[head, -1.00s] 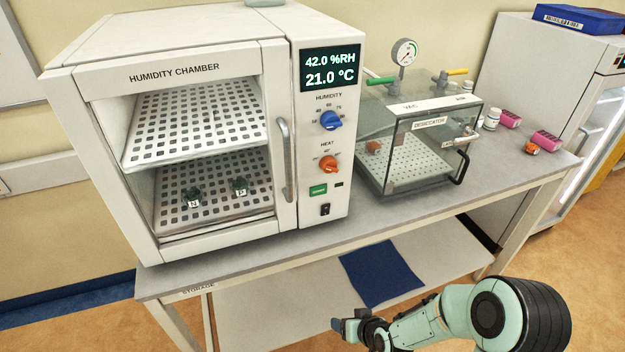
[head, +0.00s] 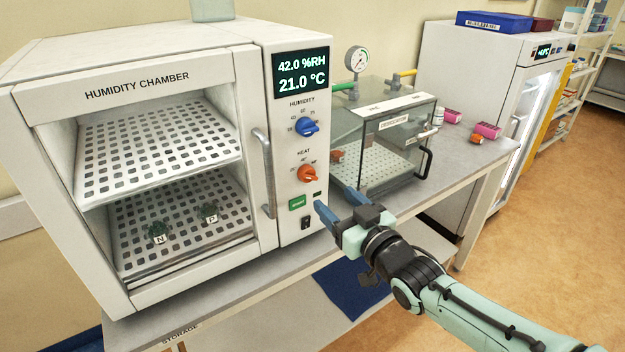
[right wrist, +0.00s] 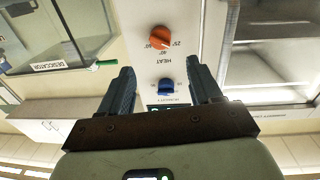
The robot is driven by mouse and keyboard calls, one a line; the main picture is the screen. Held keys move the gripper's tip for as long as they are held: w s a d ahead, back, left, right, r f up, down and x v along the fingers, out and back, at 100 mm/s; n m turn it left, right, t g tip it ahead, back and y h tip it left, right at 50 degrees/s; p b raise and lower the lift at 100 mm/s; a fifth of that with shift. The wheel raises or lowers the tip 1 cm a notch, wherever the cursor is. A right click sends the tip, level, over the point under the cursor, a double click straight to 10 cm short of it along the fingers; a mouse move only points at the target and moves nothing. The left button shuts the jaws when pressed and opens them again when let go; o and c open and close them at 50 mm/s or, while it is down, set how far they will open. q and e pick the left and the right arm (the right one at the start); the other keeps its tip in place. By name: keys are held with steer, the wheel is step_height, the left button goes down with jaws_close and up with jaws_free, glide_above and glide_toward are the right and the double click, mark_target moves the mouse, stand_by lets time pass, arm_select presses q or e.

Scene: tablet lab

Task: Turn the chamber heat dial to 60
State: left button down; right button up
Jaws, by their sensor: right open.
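The orange heat dial (head: 307,174) is on the front panel of the humidity chamber (head: 262,150), below the blue humidity dial (head: 307,126). The display (head: 301,70) above reads 42.0 %RH and 21.0 °C. My right gripper (head: 337,203) is open and empty, in front of the panel, low and to the right of the heat dial. In the right wrist view, which is upside down, the heat dial (right wrist: 160,38) shows beyond the two spread fingers (right wrist: 160,76), apart from them. The dial's exact setting is too small to read. My left gripper is out of view.
A green button (head: 297,203) and a black switch (head: 306,222) sit under the heat dial. The chamber's door handle (head: 266,172) stands out left of the panel. A glass desiccator (head: 385,150) stands close on the right.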

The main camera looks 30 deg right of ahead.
mark_target(312, 177)
steer(key=w+p, duration=0.1)
steer(key=w, duration=0.8)
steer(key=shift+w+a, duration=0.1)
steer(key=shift+w, duration=0.2)
steer(key=c, duration=1)
